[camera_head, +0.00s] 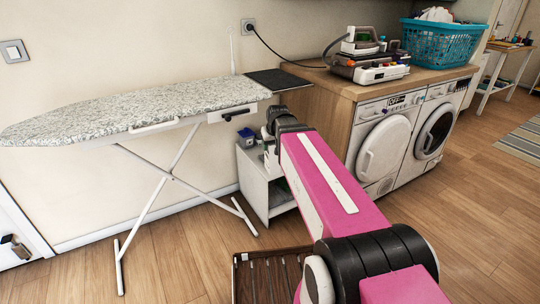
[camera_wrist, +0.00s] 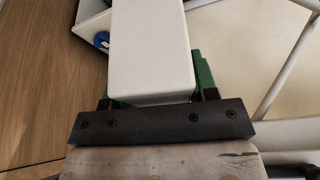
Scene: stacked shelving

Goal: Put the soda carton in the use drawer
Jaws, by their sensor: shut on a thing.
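A plain white box (camera_wrist: 150,45), which I take to be the soda carton, fills the upper middle of the wrist view. My gripper (camera_wrist: 153,98) is shut on it, with dark and green finger parts showing at both sides. In the head view the wrist end of my arm is above a small white shelf unit (camera_head: 254,187), and the arm hides most of the gripper and the carton. No drawer marked "use" can be made out. A white drawer-like box with a dark handle (camera_head: 233,114) hangs under the ironing board's right end.
The ironing board (camera_head: 130,106) stands left of my arm on crossed legs. A bluish item (camera_head: 247,140) sits on the shelf unit. A wooden counter (camera_head: 310,78) with washing machines (camera_head: 384,145) stands right. A brown slatted item (camera_head: 265,278) lies low in front.

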